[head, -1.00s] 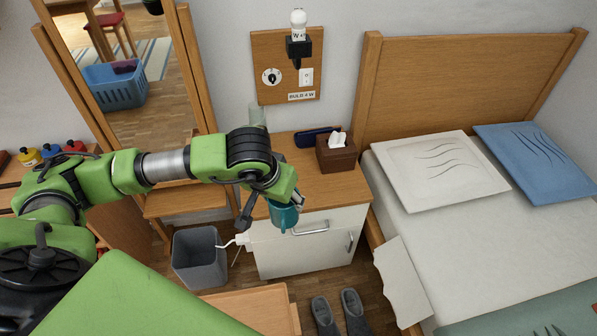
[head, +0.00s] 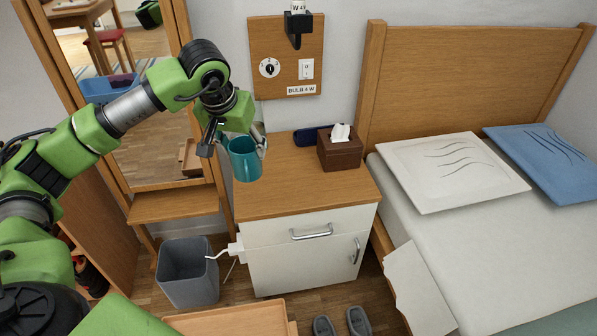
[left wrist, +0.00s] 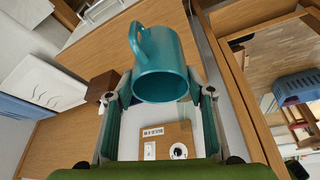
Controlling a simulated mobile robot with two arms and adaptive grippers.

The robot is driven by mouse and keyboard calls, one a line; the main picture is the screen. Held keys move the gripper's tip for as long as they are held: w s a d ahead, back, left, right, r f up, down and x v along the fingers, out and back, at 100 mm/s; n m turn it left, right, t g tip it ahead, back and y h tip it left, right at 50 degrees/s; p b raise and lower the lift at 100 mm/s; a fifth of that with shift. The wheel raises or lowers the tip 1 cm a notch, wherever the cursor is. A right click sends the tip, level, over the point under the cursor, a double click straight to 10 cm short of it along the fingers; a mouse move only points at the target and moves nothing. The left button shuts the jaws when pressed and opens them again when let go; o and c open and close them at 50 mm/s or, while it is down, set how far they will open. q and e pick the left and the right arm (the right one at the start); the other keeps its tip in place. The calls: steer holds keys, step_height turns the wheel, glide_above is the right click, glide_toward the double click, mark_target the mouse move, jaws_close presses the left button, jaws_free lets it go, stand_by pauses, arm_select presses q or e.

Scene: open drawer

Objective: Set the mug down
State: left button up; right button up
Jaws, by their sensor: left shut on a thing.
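The teal mug (head: 245,161) is in my left gripper (head: 236,139), upright or nearly so in the head view. It appears in front of the left part of the wooden top of the nightstand (head: 300,190). I cannot tell how high above the top it is; no contact is clear. In the left wrist view, the mug (left wrist: 165,68) sits between the two fingers of the gripper (left wrist: 160,98), with its handle toward the upper left. My right gripper is not in view.
A brown tissue box (head: 340,153) and a dark blue case (head: 312,135) stand at the back of the nightstand. Its front and middle top is clear. A grey bin (head: 188,275) stands at left, a mirror (head: 150,150) behind it, the bed (head: 480,250) at right.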

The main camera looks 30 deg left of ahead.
arm_select(q)
steer(key=shift+w+a, duration=0.1)
steer(key=shift+w, duration=0.05)
steer(key=shift+w+f, duration=0.1)
steer(key=shift+w, duration=0.25)
steer(key=w+d+f+b, duration=0.1)
steer(key=w+f, duration=0.3)
steer(key=w+d+f+b, duration=0.1)
steer(key=w+d+f, duration=0.1)
steer(key=w+f, duration=0.2)
steer(key=w+d+f+b, duration=0.1)
steer(key=w+d+f, duration=0.1)
steer(key=w+f, duration=0.2)
steer(key=shift+d+f, duration=0.2)
steer(key=shift+f, duration=0.2)
steer(key=shift+r, duration=0.1)
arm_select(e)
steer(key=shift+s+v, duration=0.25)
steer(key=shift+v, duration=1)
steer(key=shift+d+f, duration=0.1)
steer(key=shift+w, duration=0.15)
